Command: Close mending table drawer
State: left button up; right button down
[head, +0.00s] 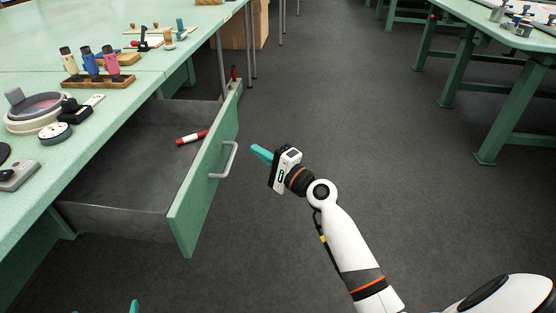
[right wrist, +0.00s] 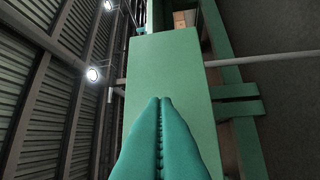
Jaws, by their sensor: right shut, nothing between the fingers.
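The mending table drawer (head: 120,165) stands pulled open from under the pale green table at the left in the head view. Its green front panel (head: 200,185) bears a grey bar handle (head: 229,160). The panel also fills the middle of the right wrist view (right wrist: 165,80). My right gripper (head: 253,148) is shut and empty, its teal fingers pointing at the panel just right of the handle, seemingly apart from it. The fingers are pressed together in the right wrist view (right wrist: 160,102). Only two separated teal tips of my left gripper (head: 105,309) show at the bottom edge.
A red and white cylinder (head: 192,137) lies inside the drawer. The mending table (head: 135,105) carries a wooden rack (head: 98,81) of colored bottles and other tools. Another green table (head: 500,85) stands at upper right. The grey floor between is clear.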

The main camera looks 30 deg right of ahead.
pick_arm(q)
jog(key=shift+s+a+f+g, duration=0.25)
jog(key=shift+s+f+g, duration=0.25)
jog(key=shift+f, duration=0.2)
pick_arm(e)
jog(key=shift+w+a+r, duration=0.15)
jog(key=shift+w+a, duration=0.1)
jog(key=shift+a, duration=0.35)
jog(key=shift+w+a+r, duration=0.15)
jog(key=shift+w+a, duration=0.05)
jog(key=shift+a, duration=0.4)
